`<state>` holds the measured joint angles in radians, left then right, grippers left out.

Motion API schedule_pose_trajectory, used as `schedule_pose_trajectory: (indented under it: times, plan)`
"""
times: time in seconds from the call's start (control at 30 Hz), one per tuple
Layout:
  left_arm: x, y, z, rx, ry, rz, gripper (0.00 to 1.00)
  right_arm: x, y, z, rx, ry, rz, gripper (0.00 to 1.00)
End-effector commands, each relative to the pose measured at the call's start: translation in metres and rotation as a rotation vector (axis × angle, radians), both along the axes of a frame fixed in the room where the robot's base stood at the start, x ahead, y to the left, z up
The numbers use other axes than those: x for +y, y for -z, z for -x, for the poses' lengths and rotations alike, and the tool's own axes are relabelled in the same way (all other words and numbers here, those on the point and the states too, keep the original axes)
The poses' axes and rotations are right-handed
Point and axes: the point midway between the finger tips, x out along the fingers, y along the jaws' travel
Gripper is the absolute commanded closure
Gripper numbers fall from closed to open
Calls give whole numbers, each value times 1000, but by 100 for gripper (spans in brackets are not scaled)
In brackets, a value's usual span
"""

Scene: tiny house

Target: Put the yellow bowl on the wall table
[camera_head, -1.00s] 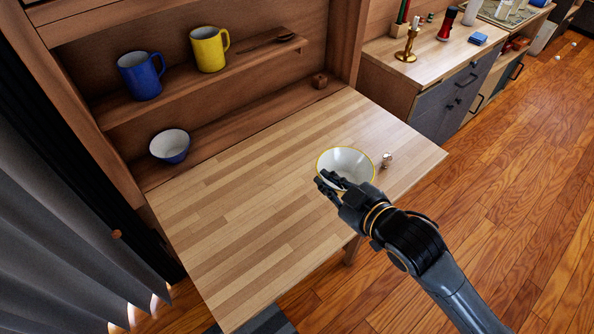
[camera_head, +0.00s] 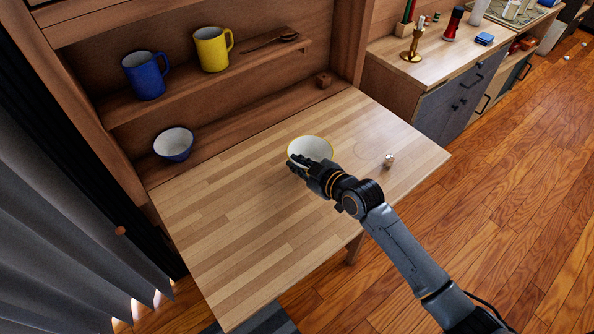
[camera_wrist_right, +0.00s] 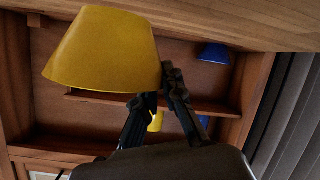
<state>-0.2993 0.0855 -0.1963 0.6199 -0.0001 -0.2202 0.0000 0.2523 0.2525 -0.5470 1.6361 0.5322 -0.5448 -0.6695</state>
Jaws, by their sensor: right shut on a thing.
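The yellow bowl (camera_head: 311,148), white inside with a yellow rim, is over the wall table (camera_head: 232,215). My right gripper (camera_head: 304,166) is shut on the bowl's near side. In the right wrist view the yellow bowl (camera_wrist_right: 105,50) is large and its wall is at the fingertips (camera_wrist_right: 160,85). I cannot tell for sure whether the bowl touches the table top. My left gripper is not in view.
A blue bowl (camera_head: 174,144) stands at the back left. A shelf holds a blue mug (camera_head: 146,75), a yellow mug (camera_head: 213,48) and a wooden spoon (camera_head: 272,39). A small object (camera_head: 389,161) stands at the table's right. The table's front left is clear.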

Motion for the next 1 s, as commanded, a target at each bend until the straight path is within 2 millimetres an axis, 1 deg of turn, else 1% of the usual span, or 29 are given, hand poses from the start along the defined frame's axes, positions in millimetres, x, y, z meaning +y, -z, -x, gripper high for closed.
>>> schedule_pose_trajectory:
  times: [0.17, 0.3, 0.4, 0.7, 0.73, 0.83, 1.0]
  plan:
    - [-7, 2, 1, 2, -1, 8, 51, 3, 10, -9, -2, 1, -2, 100]
    - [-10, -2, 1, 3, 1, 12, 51, 2, 31, -8, 1, 2, -1, 100]
    - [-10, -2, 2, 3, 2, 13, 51, 2, 38, -9, -2, 2, -2, 100]
    - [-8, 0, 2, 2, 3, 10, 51, 2, 41, -8, -3, 2, -1, 100]
    - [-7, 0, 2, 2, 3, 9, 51, 2, 42, -8, 0, 1, -1, 90]
    - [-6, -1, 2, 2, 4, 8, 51, 2, 41, -8, 0, 1, -1, 70]
    - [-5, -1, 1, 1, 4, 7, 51, 2, 41, -8, 0, 1, -1, 69]
